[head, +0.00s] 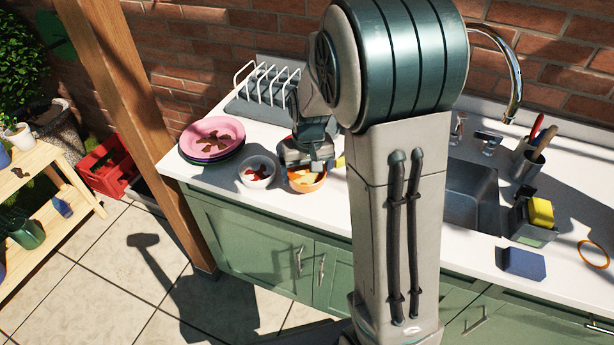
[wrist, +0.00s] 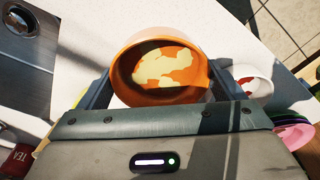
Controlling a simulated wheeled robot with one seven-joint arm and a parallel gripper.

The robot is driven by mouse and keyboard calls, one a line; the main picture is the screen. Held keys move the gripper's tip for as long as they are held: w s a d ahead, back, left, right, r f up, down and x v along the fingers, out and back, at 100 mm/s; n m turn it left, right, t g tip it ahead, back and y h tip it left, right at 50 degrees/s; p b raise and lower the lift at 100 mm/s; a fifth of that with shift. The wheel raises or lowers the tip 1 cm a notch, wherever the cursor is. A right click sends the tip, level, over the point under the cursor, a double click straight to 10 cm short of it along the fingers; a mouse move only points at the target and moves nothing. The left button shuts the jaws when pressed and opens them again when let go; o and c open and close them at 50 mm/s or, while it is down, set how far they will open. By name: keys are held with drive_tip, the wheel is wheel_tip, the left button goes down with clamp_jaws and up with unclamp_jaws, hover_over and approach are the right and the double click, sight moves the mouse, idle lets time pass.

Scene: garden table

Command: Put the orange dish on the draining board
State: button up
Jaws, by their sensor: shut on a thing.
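The orange dish (head: 306,183) is a small round bowl on the white counter, with pale yellow patches inside. It fills the middle of the wrist view (wrist: 160,72). My gripper (head: 306,168) is over it from above, and its two fingers lie on either side of the dish, shut on it. I cannot tell whether the dish is touching the counter or slightly lifted. The draining board (head: 262,108) is grey with a white wire rack (head: 268,82) and stands at the back of the counter. My arm hides part of its right side.
A white bowl (head: 257,174) with dark red bits stands close left of the orange dish. A stack of plates topped by a pink plate (head: 212,136) is further left. The sink (head: 472,194), sponge (head: 541,212) and utensil cup (head: 528,165) are on the right. A wooden post (head: 135,110) rises before the counter's left end.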

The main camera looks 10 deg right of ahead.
sight(307, 179)
drive_tip(key=shift+f, duration=1.45)
drive_tip(key=shift+f, duration=0.1)
drive_tip(key=shift+f, duration=0.15)
drive_tip(key=o, duration=0.8)
drive_tip(key=shift+r, duration=0.2)
wheel_tip(307, 179, up, 11)
drive_tip(key=s, duration=0.1)
drive_tip(key=shift+t, duration=0.8)
drive_tip(key=s+r, duration=0.1)
drive_tip(key=s, duration=0.5)
drive_tip(key=s+r, duration=0.1)
drive_tip(key=s, duration=0.6)
drive_tip(key=s+r, duration=0.1)
drive_tip(key=s, duration=0.6)
drive_tip(key=shift+d+r, duration=0.2)
drive_tip(key=shift+d, duration=0.05)
